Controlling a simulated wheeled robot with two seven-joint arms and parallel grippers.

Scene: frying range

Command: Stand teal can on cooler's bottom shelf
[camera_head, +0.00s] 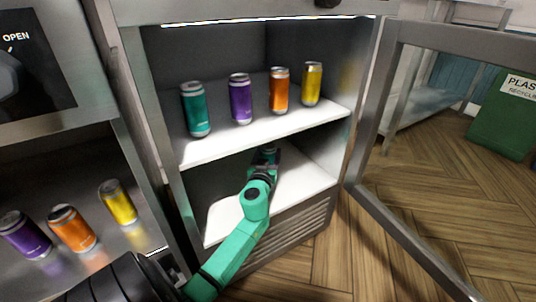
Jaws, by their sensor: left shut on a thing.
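The cooler (158,120) stands open, with an upper shelf (232,147) and a white bottom shelf (222,217). My left arm reaches into the lower compartment. My left gripper (266,158) is shut on a can (268,149), of which only a small part of the top shows beyond the gripper. It seems to be the teal can, but its body is mostly hidden, and I cannot tell whether it touches the bottom shelf. Another teal can (196,110) stands upright at the left of the upper shelf. My right gripper is not in view.
Beside the teal one, purple (240,99), orange (279,91) and yellow (312,84) cans stand on the upper shelf. Purple (24,235), orange (72,229) and yellow (118,202) cans stand on the left counter. The cooler door (395,235) is swung open at right. The bottom shelf around my arm is bare.

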